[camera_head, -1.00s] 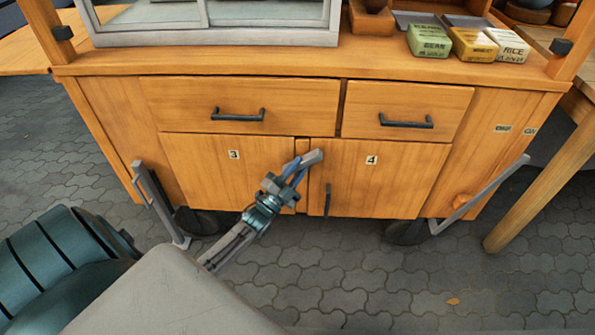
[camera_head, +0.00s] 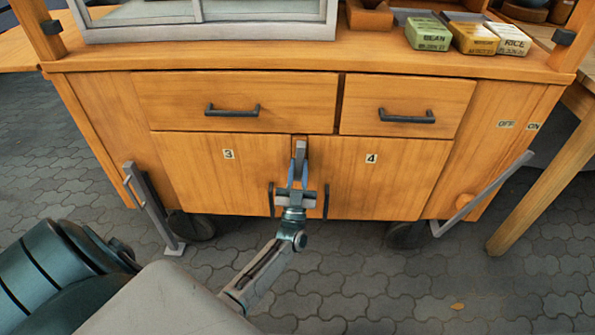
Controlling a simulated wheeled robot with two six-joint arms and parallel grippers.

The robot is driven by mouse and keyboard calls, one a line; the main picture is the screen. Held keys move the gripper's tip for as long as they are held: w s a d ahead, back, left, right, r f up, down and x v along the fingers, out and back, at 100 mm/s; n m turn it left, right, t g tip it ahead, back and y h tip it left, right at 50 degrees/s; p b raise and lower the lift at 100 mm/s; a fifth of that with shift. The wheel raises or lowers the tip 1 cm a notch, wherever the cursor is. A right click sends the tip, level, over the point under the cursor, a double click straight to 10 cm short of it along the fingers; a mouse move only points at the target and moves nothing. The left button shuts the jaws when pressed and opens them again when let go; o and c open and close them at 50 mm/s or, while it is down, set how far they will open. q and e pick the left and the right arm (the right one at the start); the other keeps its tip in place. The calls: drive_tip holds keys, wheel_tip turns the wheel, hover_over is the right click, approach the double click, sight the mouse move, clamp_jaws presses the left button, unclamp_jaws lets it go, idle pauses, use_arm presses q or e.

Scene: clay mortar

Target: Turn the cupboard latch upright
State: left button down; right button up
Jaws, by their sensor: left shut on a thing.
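The cupboard latch (camera_head: 300,150) is a short grey bar at the seam between the two lower doors, marked 3 and 4. It stands about upright, its upper end pointing up below the drawers. My left gripper (camera_head: 298,174) reaches it from below and is shut on its lower part. The blue-grey fingers and the wrist hide the lower end of the latch and part of the door seam. The left door (camera_head: 220,175) and right door (camera_head: 385,180) are shut. My right gripper is not in view.
Dark vertical door handles (camera_head: 271,200) flank my wrist closely, the other one being on the right door (camera_head: 326,202). Two drawers with dark handles sit above. Slanted grey bars (camera_head: 155,215) stand at the cart's sides. Paved floor in front is clear.

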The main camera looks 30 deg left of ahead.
use_arm(q)
drive_tip(key=shift+n+g+y, duration=0.6)
drive_tip(key=shift+n+y, duration=0.5)
drive_tip(key=shift+n, duration=0.3)
drive_tip(key=c, duration=1.2)
unclamp_jaws()
drive_tip(key=shift+c, duration=0.2)
drive_tip(key=v, duration=1.1)
drive_tip(key=shift+w+r, duration=0.1)
